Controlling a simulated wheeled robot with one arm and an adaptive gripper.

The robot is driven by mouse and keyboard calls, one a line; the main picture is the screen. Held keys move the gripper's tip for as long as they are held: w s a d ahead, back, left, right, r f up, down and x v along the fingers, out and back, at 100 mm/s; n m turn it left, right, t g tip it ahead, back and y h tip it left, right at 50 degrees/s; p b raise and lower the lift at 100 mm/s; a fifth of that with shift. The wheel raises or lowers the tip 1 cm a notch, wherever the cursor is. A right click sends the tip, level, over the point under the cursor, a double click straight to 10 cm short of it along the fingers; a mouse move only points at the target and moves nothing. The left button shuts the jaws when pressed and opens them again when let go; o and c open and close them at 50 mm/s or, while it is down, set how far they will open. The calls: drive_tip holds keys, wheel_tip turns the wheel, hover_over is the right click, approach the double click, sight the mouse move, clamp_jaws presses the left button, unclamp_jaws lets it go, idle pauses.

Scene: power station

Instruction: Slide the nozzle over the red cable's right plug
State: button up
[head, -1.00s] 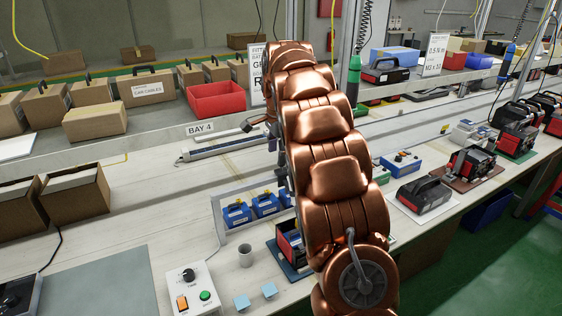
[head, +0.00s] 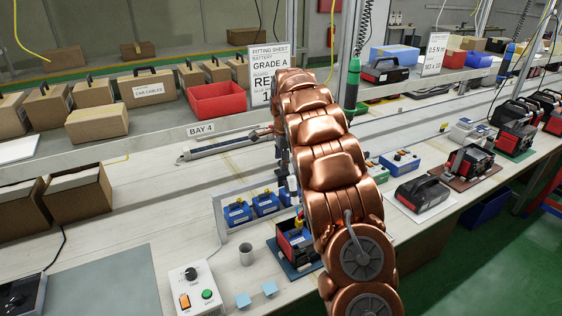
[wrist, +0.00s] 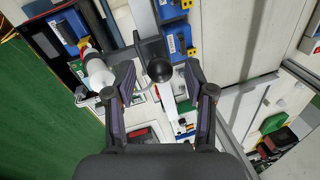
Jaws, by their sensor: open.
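My gripper (wrist: 160,72) is open in the wrist view, its two dark fingers apart with nothing clearly held between them. A dark round opening with a grey rim (wrist: 160,68) shows between the fingertips; I cannot tell if it is the nozzle or the bench cup. A white cylindrical piece with a reddish end (wrist: 97,68) lies left of the left finger, beside a blue battery (wrist: 62,30) in a dark-edged unit. I cannot make out the red cable or its right plug. In the head view my copper arm hides most of the gripper.
The bench holds a grey cup (head: 246,254), a control box (head: 195,288) with a green button, light-blue blocks (head: 270,288), blue batteries (head: 237,213) and a red-and-black unit (head: 293,238) beside my arm. A red bin (head: 217,100) stands on the shelf. Bare bench lies at centre left.

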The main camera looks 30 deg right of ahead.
drive_tip(key=shift+w+d+f, duration=0.1)
drive_tip(key=shift+w+f, duration=0.1)
drive_tip(key=shift+f, duration=0.8)
clamp_jaws()
